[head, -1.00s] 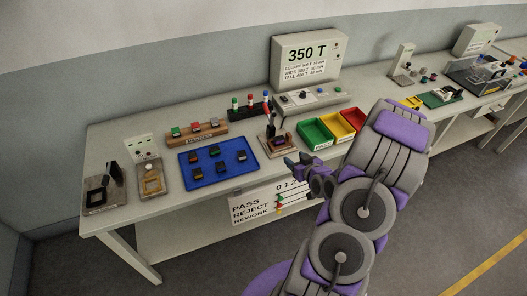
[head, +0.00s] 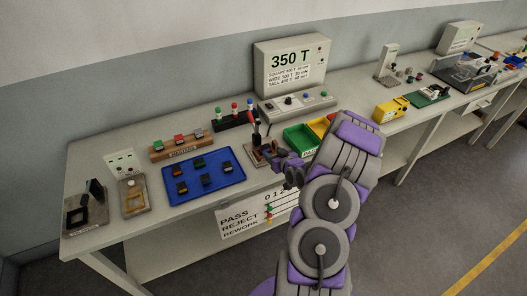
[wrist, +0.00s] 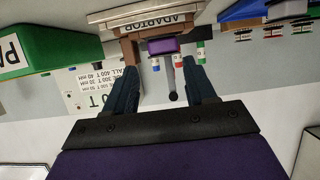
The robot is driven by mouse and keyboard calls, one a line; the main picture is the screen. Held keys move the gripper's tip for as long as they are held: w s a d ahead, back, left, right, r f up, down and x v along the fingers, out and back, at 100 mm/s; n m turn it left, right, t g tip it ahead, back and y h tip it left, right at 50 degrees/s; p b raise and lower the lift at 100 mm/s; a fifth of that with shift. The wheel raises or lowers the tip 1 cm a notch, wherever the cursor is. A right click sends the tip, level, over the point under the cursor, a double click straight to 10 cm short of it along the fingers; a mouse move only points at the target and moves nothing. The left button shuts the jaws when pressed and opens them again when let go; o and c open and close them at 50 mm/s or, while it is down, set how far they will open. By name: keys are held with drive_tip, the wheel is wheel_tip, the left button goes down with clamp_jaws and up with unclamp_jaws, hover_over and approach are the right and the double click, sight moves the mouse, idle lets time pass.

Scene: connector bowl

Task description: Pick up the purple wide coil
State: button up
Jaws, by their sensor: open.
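The purple wide coil (wrist: 163,46) sits in the brown fixture labelled ADAPTOR (wrist: 128,50), at the top middle of the wrist view. In the head view the fixture (head: 259,157) stands at the bench's front edge, right of the blue tray; my gripper partly hides it and I cannot make out the coil clearly there. My gripper (wrist: 160,67) is open and empty. Its two fingers point toward the fixture, with the coil between their lines and a little beyond the tips. In the head view my gripper (head: 287,168) is just right of and in front of the fixture.
A green bin (head: 300,141) stands close to the right of the fixture. The blue tray (head: 205,189) with several small dark coils lies to its left. Behind are a rack with coloured-top pieces (head: 234,119) and the control box (head: 298,103) below the 350 T display (head: 291,65).

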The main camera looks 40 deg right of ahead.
sight(266, 149)
drive_tip(key=shift+w+d+f+b, duration=0.2)
drive_tip(key=shift+w+d+f, duration=0.3)
drive_tip(key=shift+w, duration=0.15)
drive_tip(key=shift+w+d+f+b, duration=0.15)
drive_tip(key=shift+w+d+f, duration=0.25)
drive_tip(key=shift+w, duration=0.2)
drive_tip(key=w+a, duration=0.2)
drive_tip(key=a, duration=0.1)
drive_tip(key=shift+w+a, duration=0.1)
drive_tip(key=shift+w, duration=0.15)
drive_tip(key=d, duration=0.2)
drive_tip(key=shift+s+d+f, duration=0.15)
drive_tip(key=shift+d+f, duration=0.05)
drive_tip(key=shift+d, duration=0.15)
drive_tip(key=shift+c, duration=0.5)
drive_tip(key=shift+d, duration=0.25)
drive_tip(key=shift+c, duration=1.6)
drive_tip(key=shift+a, duration=0.3)
drive_tip(key=shift+c, duration=0.7)
drive_tip(key=shift+a+r, duration=0.2)
drive_tip(key=shift+a, duration=0.25)
drive_tip(key=shift+c, duration=1)
